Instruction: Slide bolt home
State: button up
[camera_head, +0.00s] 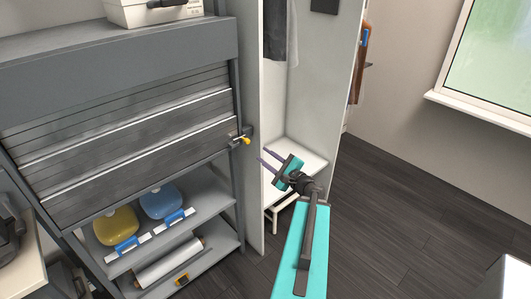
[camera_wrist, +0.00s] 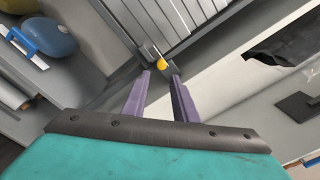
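The bolt, with a yellow knob (camera_head: 246,141), sits in a dark bracket at the right edge of the grey slatted shutter (camera_head: 130,125). In the wrist view the yellow knob (camera_wrist: 162,64) shows just beyond and between my fingertips. My gripper (camera_head: 264,155), with purple fingers and a teal body, is to the right of the bolt and slightly lower in the head view. In the wrist view my gripper (camera_wrist: 160,76) is open, its fingers apart with nothing between them. It appears not to touch the knob. How far the bolt is slid cannot be told.
A white open wardrobe (camera_head: 298,155) with a hanging grey garment (camera_head: 279,30) stands right of the shutter. Shelves below the shutter hold a yellow container (camera_head: 117,226), a blue container (camera_head: 160,201) and a white roll (camera_head: 168,263).

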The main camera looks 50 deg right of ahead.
jog(key=shift+s+r, duration=0.1)
jog(key=shift+r, duration=0.05)
jog(key=shift+s+a+p, duration=0.2)
jog(key=shift+s+p, duration=0.15)
jog(key=shift+s, duration=0.35)
jog(key=shift+s+a+p, duration=0.15)
jog(key=shift+s+p, duration=0.15)
jog(key=shift+s, duration=0.4)
